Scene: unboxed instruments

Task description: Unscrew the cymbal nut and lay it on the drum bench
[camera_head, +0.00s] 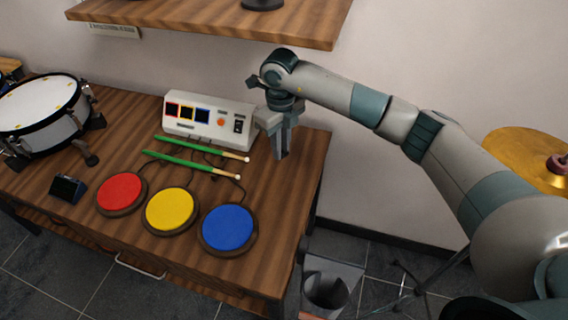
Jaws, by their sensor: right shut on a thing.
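My right gripper (281,152) points down over the right end of the drum bench (290,200), beside the white module. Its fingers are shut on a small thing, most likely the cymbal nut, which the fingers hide. I cannot tell whether the fingertips touch the bench top. The brass cymbal (522,158) is at the right edge, partly behind my right arm. A reddish-brown piece (558,163) sits at its centre, cut off by the frame edge. My left gripper is not in view.
On the bench stand a snare drum (45,120), a white module (208,118), green drumsticks (190,162), a small dark box (68,188), and red (121,191), yellow (170,209) and blue (228,227) pads. The bench's right end is bare. A shelf (215,18) hangs above; a grey bin (328,285) stands below.

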